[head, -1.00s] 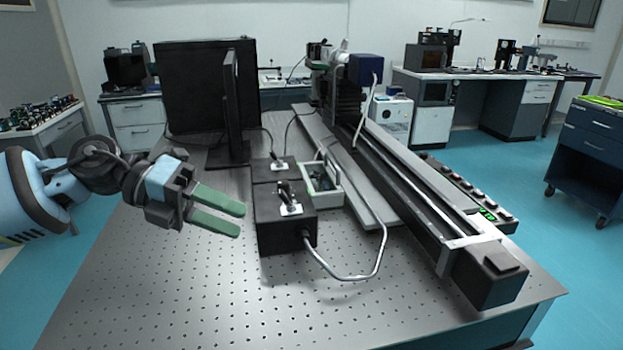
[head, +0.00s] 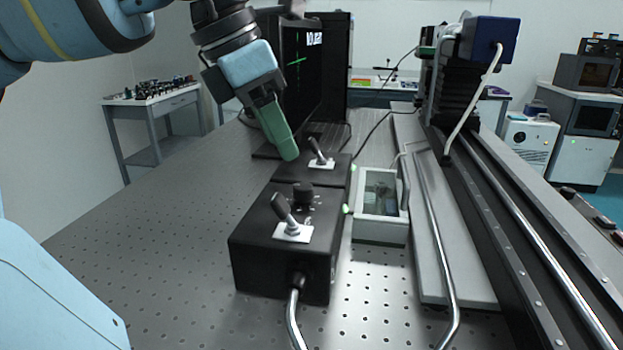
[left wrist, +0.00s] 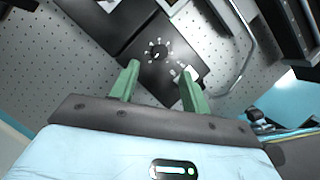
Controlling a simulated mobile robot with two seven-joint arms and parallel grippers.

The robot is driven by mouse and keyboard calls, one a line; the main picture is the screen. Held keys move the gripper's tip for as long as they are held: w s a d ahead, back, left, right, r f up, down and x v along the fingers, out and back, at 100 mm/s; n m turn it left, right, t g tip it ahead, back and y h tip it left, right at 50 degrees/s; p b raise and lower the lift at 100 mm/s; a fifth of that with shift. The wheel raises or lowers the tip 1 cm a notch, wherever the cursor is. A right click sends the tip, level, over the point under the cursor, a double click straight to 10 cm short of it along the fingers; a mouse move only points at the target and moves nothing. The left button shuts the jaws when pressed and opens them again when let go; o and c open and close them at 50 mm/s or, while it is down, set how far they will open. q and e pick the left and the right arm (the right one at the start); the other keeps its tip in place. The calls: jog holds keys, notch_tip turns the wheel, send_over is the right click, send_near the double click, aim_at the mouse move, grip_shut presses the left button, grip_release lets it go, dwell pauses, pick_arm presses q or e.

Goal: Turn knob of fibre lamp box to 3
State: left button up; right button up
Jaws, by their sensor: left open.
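The black fibre lamp box (head: 265,250) stands on the perforated table, with a dark round knob (head: 303,194) on its top. A toggle switch on a white plate (head: 292,233) is in front of the knob. In the left wrist view the knob (left wrist: 158,51) sits inside a ring of pale marks. I cannot read its setting. My left gripper (head: 289,156) points down, open and empty, above and behind the knob in the head view. Its green fingers (left wrist: 161,84) show apart in the left wrist view, below the knob in the picture. My right gripper is not in view.
A second black box (head: 290,172) with a toggle switch stands behind the lamp box. A pale open tray (head: 380,232) is to the right, beside a long rail (head: 530,240). A monitor (head: 302,85) stands behind my gripper. The table's left side is clear.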

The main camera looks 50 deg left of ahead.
aim_at(303, 186)
pick_arm(q)
jog(key=b+x, duration=0.1)
jog(key=x, duration=0.5)
jog(key=shift+w+f, duration=0.1)
jog(key=shift+f, duration=0.2)
jog(key=shift+w+d+f+b, duration=0.15)
jog(key=shift+w+f+b, duration=0.15)
jog(key=shift+f, duration=0.2)
jog(key=shift+c, duration=0.5)
jog(key=c, duration=0.9)
